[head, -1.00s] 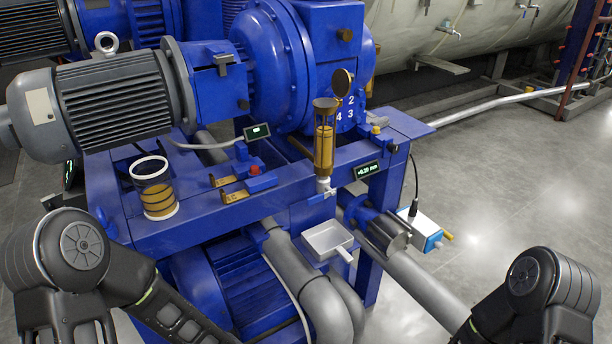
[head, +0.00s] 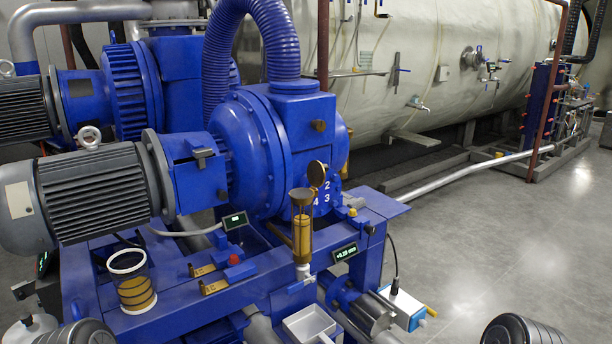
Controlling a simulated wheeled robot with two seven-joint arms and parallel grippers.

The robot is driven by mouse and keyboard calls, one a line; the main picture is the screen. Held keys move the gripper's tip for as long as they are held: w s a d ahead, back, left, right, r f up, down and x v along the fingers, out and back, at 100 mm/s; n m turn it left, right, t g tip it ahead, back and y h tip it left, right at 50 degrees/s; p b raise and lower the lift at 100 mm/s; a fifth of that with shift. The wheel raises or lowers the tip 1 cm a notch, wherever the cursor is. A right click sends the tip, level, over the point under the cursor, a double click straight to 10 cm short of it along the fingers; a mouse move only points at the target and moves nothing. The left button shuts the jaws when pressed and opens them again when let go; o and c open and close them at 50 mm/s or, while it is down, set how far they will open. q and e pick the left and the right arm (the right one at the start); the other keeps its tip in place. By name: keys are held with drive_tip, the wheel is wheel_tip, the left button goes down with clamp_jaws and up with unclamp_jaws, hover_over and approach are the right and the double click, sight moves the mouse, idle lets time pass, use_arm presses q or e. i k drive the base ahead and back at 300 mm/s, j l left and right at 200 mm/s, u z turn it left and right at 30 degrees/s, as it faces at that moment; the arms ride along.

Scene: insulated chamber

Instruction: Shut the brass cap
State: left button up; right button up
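The brass cap (head: 317,173) is a small round disc. It stands up on edge, just behind and to the right of the top of a brass-coloured sight cylinder (head: 302,237). The cylinder's flared brass mouth (head: 301,195) looks uncovered, so the cap appears open. How the cap is hinged is too small to tell. Neither of my grippers is in view. Only dark rounded parts of my arms show at the bottom left and bottom right edges, well away from the cap.
A blue pump (head: 265,140) with a grey motor (head: 95,195) stands behind the cylinder. A clear jar with amber liquid (head: 136,293) sits on the blue frame at left. A white tray (head: 309,325) is below the cylinder. Open floor (head: 500,235) lies to the right.

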sight(316, 171)
drive_tip(key=l+u, duration=0.45)
drive_tip(key=u, duration=0.25)
drive_tip(key=l+u, duration=0.25)
drive_tip(key=u, duration=0.15)
drive_tip(key=k+l+u, duration=0.1)
drive_tip(key=l, duration=0.35)
drive_tip(key=k+l, duration=0.2)
drive_tip(key=l, duration=0.25)
drive_tip(key=k+l+u, duration=0.15)
drive_tip(key=l, duration=0.25)
drive_tip(key=k+l, duration=0.15)
drive_tip(key=l, duration=0.3)
drive_tip(key=k+l+u, duration=0.15)
drive_tip(key=l, duration=0.25)
drive_tip(key=k+l+u, duration=0.1)
drive_tip(key=k+l, duration=0.15)
drive_tip(key=l, duration=0.15)
drive_tip(key=k+l, duration=0.2)
drive_tip(key=l, duration=0.2)
drive_tip(key=u, duration=0.05)
